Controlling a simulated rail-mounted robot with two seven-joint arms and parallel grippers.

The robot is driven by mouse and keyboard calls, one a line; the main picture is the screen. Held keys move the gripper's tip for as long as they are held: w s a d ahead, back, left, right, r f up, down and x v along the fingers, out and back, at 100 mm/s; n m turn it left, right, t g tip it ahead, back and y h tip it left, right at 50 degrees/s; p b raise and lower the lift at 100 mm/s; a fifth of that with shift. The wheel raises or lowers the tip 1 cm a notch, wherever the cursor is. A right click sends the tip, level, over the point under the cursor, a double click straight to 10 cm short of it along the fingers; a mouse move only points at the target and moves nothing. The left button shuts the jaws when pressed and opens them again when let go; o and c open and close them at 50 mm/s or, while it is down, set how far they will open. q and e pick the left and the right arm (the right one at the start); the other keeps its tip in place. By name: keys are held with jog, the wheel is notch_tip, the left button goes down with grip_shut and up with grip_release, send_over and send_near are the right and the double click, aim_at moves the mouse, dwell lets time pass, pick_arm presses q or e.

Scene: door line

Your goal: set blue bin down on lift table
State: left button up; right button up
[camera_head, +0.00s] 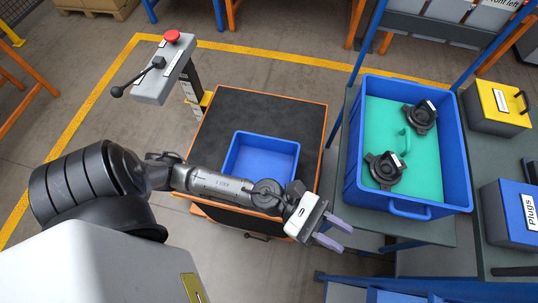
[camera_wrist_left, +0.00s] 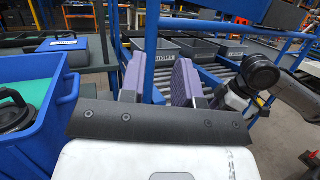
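An empty blue bin (camera_head: 262,157) sits on the black top of the lift table (camera_head: 215,120), which has an orange edge. It appears to rest flat. My left forearm crosses in front of its near side and hides part of it. My left gripper (camera_head: 335,232) is beyond the table's right edge, apart from the bin, with nothing between its purple fingers. In the left wrist view the two fingers (camera_wrist_left: 158,82) stand apart. My right gripper is not seen in the head view; part of what looks like my right arm (camera_wrist_left: 300,100) shows in the left wrist view, its fingers unclear.
A larger blue crate (camera_head: 408,209) with a green floor and two black parts stands right of the lift table, close to my left gripper. A control box (camera_head: 165,75) with a red button stands behind the table. Yellow (camera_head: 490,112) and blue (camera_head: 508,225) boxes are at right.

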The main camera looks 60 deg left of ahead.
pick_arm(q)
jog(key=w+a+f+n+t+y, duration=0.2)
jog(key=a+n+t+y, duration=0.15)
jog(key=n+y, duration=0.45)
jog(key=w+a+f+n+t+y, duration=0.2)
jog(key=a+n+y, duration=0.25)
jog(key=n, duration=0.75)
jog(key=w+a+f+n+t+y, duration=0.25)
jog(key=a+n+y, duration=0.25)
jog(key=n, duration=0.6)
jog(key=s+a+f+n+g+y, duration=0.1)
jog(key=s+a+f+n+g, duration=0.3)
jog(key=s+f+n+g, duration=0.9)
jog(key=s+f+n, duration=0.1)
jog(key=s+n, duration=0.2)
jog(key=s, duration=0.1)
jog(key=shift+s+a+f+n+g+y, duration=0.2)
jog(key=shift+f+n+g+y, duration=0.1)
jog(key=shift+g+y, duration=0.1)
jog(key=shift+r, duration=0.1)
